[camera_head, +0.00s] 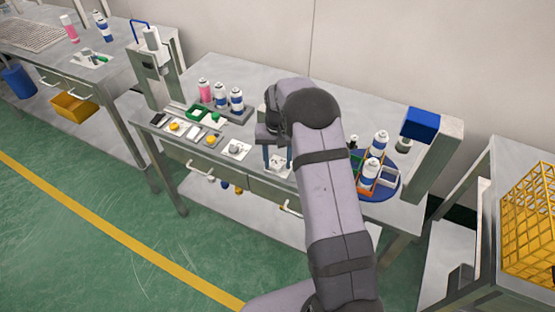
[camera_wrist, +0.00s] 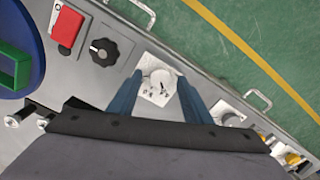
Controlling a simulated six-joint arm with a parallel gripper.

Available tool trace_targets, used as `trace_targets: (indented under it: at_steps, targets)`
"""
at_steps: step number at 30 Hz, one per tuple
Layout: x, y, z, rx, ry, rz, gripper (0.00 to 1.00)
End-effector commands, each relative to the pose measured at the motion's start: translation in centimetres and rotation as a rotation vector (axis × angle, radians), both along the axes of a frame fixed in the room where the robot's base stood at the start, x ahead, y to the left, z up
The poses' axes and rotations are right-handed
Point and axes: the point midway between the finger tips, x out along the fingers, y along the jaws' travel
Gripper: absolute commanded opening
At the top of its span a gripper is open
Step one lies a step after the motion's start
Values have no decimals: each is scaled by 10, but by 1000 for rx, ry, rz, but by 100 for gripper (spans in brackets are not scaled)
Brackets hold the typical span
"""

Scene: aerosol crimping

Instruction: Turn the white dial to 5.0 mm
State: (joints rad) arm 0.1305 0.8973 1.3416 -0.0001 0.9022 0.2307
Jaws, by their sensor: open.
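The white dial (camera_wrist: 161,79) sits on a white plate with dark scale marks on the bench's control strip. In the wrist view it lies between the two blue fingers of my gripper (camera_wrist: 160,88). The fingers are open, one on each side, with gaps between them and the dial. I cannot tell how far above it they are. The marks are too small to read, so the setting is unclear. In the head view my gripper (camera_head: 277,153) points down over the front of the bench, and my arm hides part of the plate (camera_head: 279,166).
A blue turntable (camera_head: 391,186) and several cans (camera_head: 220,95) stand nearby on the bench.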

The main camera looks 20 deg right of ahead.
Motion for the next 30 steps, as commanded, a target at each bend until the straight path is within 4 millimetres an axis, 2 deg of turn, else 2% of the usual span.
trace_targets:
  at_steps: [3, 4, 6, 9, 20, 30]
  targets:
    - [0, 0, 0, 0, 0, 0, 45]
    - [0, 0, 0, 0, 0, 0, 40]
    - [0, 0, 0, 0, 0, 0, 23]
    - [0, 0, 0, 0, 0, 0, 3]
    - [0, 0, 0, 0, 0, -39, 4]
    - [1, -1, 1, 0, 0, -245, 4]
